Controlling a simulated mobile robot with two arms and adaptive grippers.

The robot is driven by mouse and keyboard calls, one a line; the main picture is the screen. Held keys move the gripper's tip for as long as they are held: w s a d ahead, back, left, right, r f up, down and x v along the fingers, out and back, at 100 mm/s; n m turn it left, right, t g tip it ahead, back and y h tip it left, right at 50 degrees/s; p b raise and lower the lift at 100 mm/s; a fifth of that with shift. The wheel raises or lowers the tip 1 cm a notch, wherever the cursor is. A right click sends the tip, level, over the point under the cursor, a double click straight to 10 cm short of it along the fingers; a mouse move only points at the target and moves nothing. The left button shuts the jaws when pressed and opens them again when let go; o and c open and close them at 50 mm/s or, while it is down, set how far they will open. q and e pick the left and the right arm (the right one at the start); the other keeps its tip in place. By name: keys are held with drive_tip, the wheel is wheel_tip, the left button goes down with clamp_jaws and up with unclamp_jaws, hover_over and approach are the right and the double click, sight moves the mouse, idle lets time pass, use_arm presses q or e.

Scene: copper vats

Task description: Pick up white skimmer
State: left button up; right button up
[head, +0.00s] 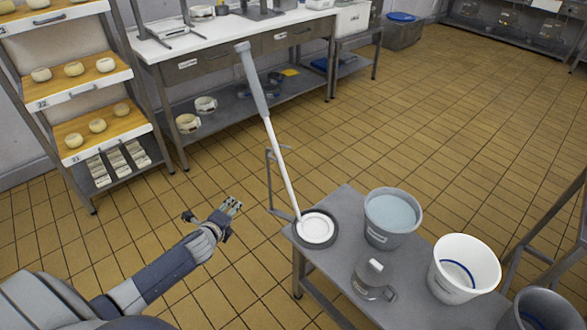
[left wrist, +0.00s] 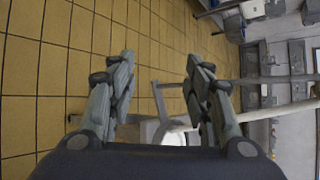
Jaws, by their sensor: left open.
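The white skimmer (head: 280,160) stands tilted in the head view. Its white disc (head: 316,228) rests in a dark round dish (head: 335,243) at the left end of a grey metal table. Its long white rod rises up and left to a grey grip (head: 250,75). My left gripper (head: 229,208) is open and empty, left of the skimmer and apart from it. In the left wrist view the open fingers (left wrist: 158,65) show, with the skimmer's pale rod (left wrist: 265,112) running off to the right beyond them. My right gripper is not in view.
The grey table (head: 333,283) also holds a grey bucket of liquid (head: 391,225), a clear jug (head: 373,280) and a white bucket (head: 462,270). A thin metal frame (head: 270,180) stands beside the table's left end. A cheese rack (head: 85,125) is at the left. The tiled floor is clear.

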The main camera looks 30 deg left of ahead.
use_arm(q)
drive_tip(key=w+d+r+m+t, duration=0.1)
drive_tip(key=w+r+m+t, duration=0.15)
drive_tip(key=r, duration=0.65)
drive_tip(key=w+r+m+t, duration=0.1)
drive_tip(key=w+r+m, duration=0.25)
drive_tip(key=r, duration=0.65)
drive_tip(key=m+t, duration=0.3)
drive_tip(key=m, duration=0.2)
approach(257, 100)
drive_tip(key=w+a, duration=0.1)
drive_tip(key=w, duration=0.2)
drive_tip(key=w+a+p, duration=0.1)
drive_tip(key=w, duration=0.1)
drive_tip(key=shift+r+h, duration=0.1)
drive_tip(key=shift+h, duration=0.3)
drive_tip(key=shift+w+p, duration=0.35)
drive_tip(key=shift+w, duration=0.4)
drive_tip(key=w+p, duration=0.1)
drive_tip(key=w, duration=0.4)
drive_tip(key=shift+a, duration=0.2)
drive_tip(key=shift+s, duration=0.1)
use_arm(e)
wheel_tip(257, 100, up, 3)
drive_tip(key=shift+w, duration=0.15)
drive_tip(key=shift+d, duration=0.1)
use_arm(q)
clamp_jaws()
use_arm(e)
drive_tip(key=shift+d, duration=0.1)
